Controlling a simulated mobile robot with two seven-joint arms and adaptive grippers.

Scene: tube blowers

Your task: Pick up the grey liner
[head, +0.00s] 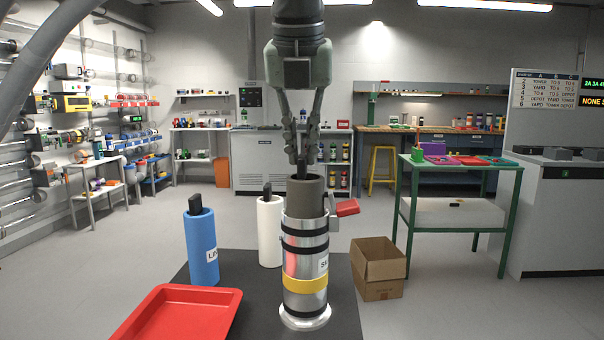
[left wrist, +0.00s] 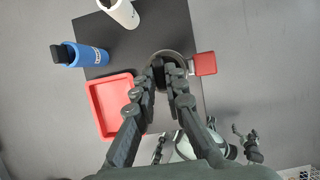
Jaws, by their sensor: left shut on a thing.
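The grey liner (head: 305,197) stands upright, partly inside a silver metal cylinder (head: 304,258) with black bands and a yellow ring; its upper part shows above the cylinder's rim. My left gripper (head: 302,172) points straight down over it and is shut on the black tab at the liner's top. In the left wrist view, the gripper's fingertips (left wrist: 169,68) meet over the liner's round opening, and the fingers hide part of it. A red flag-like handle (head: 347,208) sticks out to the right of the cylinder's top.
A blue cylinder (head: 202,247) and a white cylinder (head: 270,231), both with black tabs, stand left of the metal cylinder. A red tray (head: 225,300) lies at the front left of the dark tabletop (head: 346,310). A cardboard box (head: 379,269) is on the floor at right.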

